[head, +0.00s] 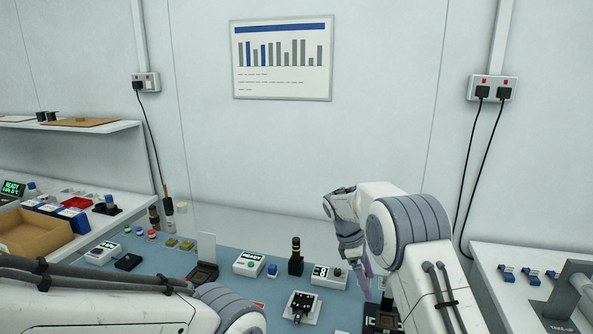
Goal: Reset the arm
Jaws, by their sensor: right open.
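My right arm (405,235) comes in from the lower right and bends over the right part of the blue work mat (210,262). Its gripper (352,250) is open, hangs above the mat behind the arm links, and shows only in part. I see nothing held in it. My left arm (100,305) crosses the lower left corner, with its rounded joint at the bottom edge. The left gripper is out of the picture.
A cardboard tray (35,234) is at left. A side table (520,262) stands at right.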

